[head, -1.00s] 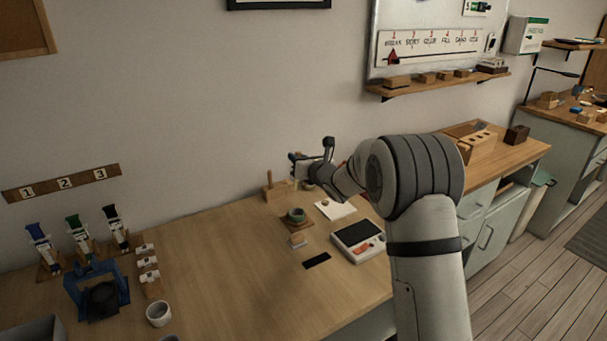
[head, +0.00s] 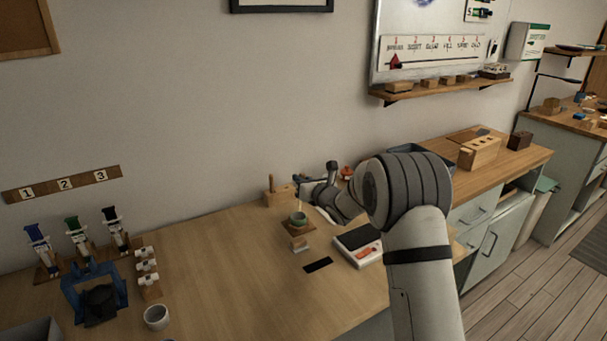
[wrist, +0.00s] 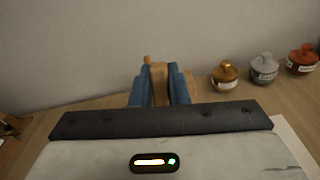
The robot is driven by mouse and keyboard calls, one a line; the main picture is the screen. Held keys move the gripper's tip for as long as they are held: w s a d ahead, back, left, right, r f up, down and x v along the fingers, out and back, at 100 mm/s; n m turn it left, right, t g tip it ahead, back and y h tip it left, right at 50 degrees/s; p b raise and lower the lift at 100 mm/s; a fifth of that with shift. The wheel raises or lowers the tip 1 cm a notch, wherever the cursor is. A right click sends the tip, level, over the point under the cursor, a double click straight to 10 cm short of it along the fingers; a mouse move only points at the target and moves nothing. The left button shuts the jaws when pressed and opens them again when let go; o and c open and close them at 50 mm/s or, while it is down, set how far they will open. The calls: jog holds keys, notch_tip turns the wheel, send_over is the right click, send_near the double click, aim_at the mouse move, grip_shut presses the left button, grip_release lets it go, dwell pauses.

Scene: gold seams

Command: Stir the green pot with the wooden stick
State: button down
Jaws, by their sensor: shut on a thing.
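The green pot (head: 299,218) stands on a small wooden board (head: 286,229) near the back of the bench. My gripper (head: 299,182) is low, just above the pot's back rim. Its blue fingers (wrist: 159,78) are shut on the wooden stick (head: 297,190), a thin pale upright piece that is small in the head view. I cannot tell whether its lower end is inside the pot. The wrist camera's own housing hides the pot in the wrist view.
A wooden block with a peg (head: 275,192) stands behind left of the pot. Gold (wrist: 225,76), silver (wrist: 264,69) and copper (wrist: 302,60) jars stand right of my fingers. A white device (head: 360,244) and a black strip (head: 317,265) lie in front. The bench's left middle is clear.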

jog(key=shift+f+b, duration=0.55)
jog(key=shift+f, duration=0.25)
jog(key=f+b, duration=0.1)
jog(key=b, duration=0.1)
jog(key=f+b, duration=0.2)
jog(key=b, duration=0.1)
jog(key=shift+s+a, duration=0.15)
jog(key=shift+s, duration=0.15)
jog(key=shift+w+f+b, duration=0.1)
jog(key=shift+b, duration=0.45)
